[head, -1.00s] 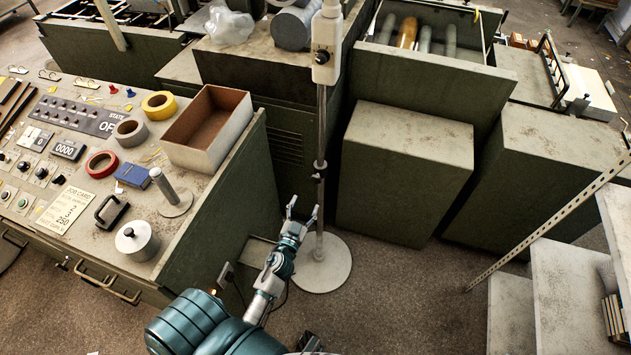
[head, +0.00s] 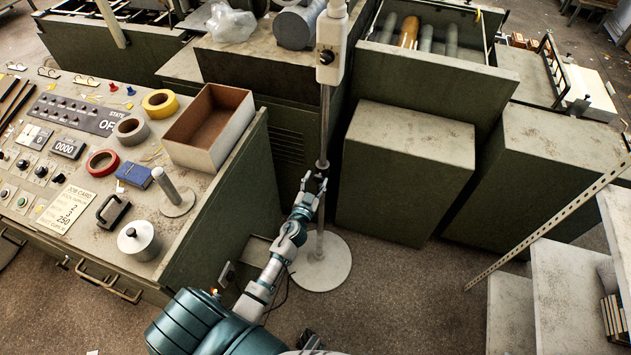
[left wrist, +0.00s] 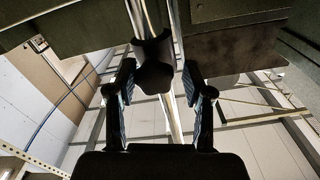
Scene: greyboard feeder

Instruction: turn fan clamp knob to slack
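The fan stand's thin upright pole (head: 325,125) rises from a round pale base (head: 322,265). A dark clamp with its knob (head: 322,164) sits partway up the pole. In the left wrist view the dark knob (left wrist: 154,76) shows large in front of the pole. My left gripper (head: 314,180) is at the clamp, its fingers partly hiding it in the head view. In the left wrist view the fingers (left wrist: 159,78) are apart on either side of the knob, with a visible gap to each side. My right gripper is not seen.
A white box with a dial (head: 331,48) is higher on the pole. The control desk (head: 225,195) with an open cardboard box (head: 236,140) stands to the left. A green cabinet (head: 405,175) is close on the right. Floor is free in front of the base.

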